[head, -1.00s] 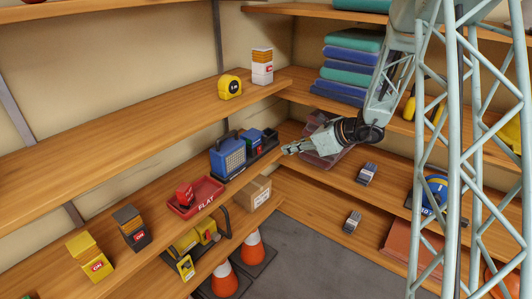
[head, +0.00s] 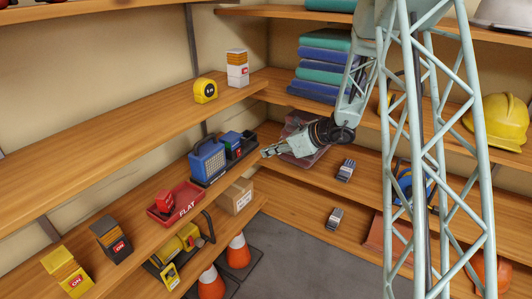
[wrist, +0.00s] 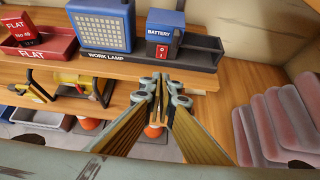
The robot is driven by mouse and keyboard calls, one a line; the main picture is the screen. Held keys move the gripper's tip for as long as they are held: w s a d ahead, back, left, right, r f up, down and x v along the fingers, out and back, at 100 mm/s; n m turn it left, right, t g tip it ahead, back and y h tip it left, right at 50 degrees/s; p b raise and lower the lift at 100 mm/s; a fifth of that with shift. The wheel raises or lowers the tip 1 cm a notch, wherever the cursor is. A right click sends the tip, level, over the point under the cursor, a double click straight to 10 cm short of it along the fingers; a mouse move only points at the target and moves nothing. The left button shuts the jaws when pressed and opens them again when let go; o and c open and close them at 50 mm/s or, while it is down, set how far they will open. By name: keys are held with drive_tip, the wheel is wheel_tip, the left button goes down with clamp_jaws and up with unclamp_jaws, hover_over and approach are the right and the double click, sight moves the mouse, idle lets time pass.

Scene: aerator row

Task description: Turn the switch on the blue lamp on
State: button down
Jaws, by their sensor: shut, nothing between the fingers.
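The blue work lamp (head: 207,160) has a pale gridded face and stands upright on a black tray labelled WORK LAMP; it also shows in the wrist view (wrist: 101,27). Right of it on the same tray is a dark box with a blue top marked BATTERY (wrist: 165,20). A red switch (wrist: 162,51) marked I and O is on its front; which side is pressed I cannot tell. My gripper (head: 265,153) is just right of the tray, apart from it. In the wrist view my gripper (wrist: 160,84) is shut and empty, below and in front of the switch.
A red FLAT tray (head: 176,207) is left of the lamp on the same shelf. A cardboard box (head: 236,197) and orange cones (head: 238,252) are below.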

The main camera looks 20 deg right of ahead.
sight(240, 153)
drive_tip(key=shift+w+a+r+b+x, duration=0.15)
drive_tip(key=shift+r+b+x, duration=0.1)
drive_tip(key=shift+x, duration=1.75)
drive_tip(key=shift+w+a+r+b+x, duration=0.1)
drive_tip(key=shift+r+b+x, duration=0.15)
drive_tip(key=shift+x, duration=1.8)
drive_tip(key=shift+w+a+r+b+x, duration=0.15)
drive_tip(key=shift+r+b+x, duration=0.1)
drive_tip(key=shift+x, duration=1.75)
drive_tip(key=shift+w, duration=0.15)
drive_tip(key=shift+a+r, duration=0.1)
drive_tip(key=shift+r, duration=0.6)
drive_tip(key=shift+s+d+r+b, duration=0.1)
drive_tip(key=shift+s+d+b, duration=0.25)
drive_tip(key=shift+s+d, duration=0.35)
drive_tip(key=p+v, duration=0.1)
drive_tip(key=v, duration=1.1)
drive_tip(key=shift+s+f, duration=0.25)
drive_tip(key=shift+f, duration=0.15)
